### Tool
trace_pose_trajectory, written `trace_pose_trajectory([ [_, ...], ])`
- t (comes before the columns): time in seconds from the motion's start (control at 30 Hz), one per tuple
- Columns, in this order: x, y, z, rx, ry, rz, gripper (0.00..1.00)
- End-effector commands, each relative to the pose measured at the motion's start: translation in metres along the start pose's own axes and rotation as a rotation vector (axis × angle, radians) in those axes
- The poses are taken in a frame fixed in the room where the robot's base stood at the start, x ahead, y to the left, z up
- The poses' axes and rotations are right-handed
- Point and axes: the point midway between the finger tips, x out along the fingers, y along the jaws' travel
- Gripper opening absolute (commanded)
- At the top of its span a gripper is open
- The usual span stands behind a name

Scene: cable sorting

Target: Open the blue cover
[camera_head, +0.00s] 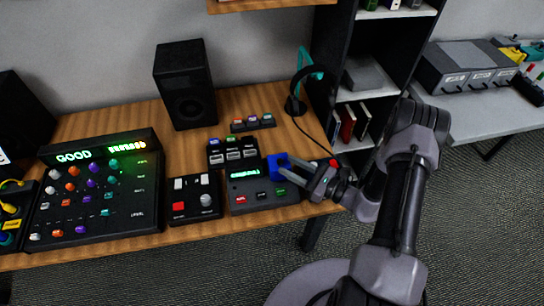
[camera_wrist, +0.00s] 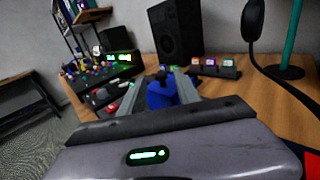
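The blue cover (camera_head: 276,164) is at the back right of a dark grey device (camera_head: 262,190) with a green-lit display, near the table's right part. In the wrist view the blue cover (camera_wrist: 161,94) is in the middle, between the two grey fingers. My gripper (camera_head: 293,169) reaches in from the right, with its fingertips at the cover. In the wrist view my gripper (camera_wrist: 158,78) is open, with a gap on the left side of the cover. I cannot tell whether the right finger touches it. What lies under the cover is hidden.
A control box (camera_head: 194,197) with a red button and a large knob panel (camera_head: 95,200) stand to the left. Small switch blocks (camera_head: 233,152) sit behind the device. A black speaker (camera_head: 186,84) and a headphone stand (camera_head: 297,103) are at the back. A shelf (camera_head: 352,97) stands right.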

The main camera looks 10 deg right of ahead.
Motion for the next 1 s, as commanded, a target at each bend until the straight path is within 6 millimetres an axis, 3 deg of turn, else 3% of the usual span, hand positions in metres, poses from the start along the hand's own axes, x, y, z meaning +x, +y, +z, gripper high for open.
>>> trace_pose_trajectory([
  [0.1, 0.028, 0.001, -0.001, -0.003, 0.000, 0.006, 0.39],
  [0.3, 0.061, 0.001, -0.001, -0.002, 0.000, 0.004, 0.39],
  [0.7, 0.072, 0.001, 0.001, 0.000, 0.000, 0.002, 0.39],
  [0.9, 0.072, 0.001, 0.001, 0.000, 0.000, 0.002, 0.02],
  [1.0, 0.072, 0.001, 0.001, 0.000, 0.000, 0.002, 0.00],
])
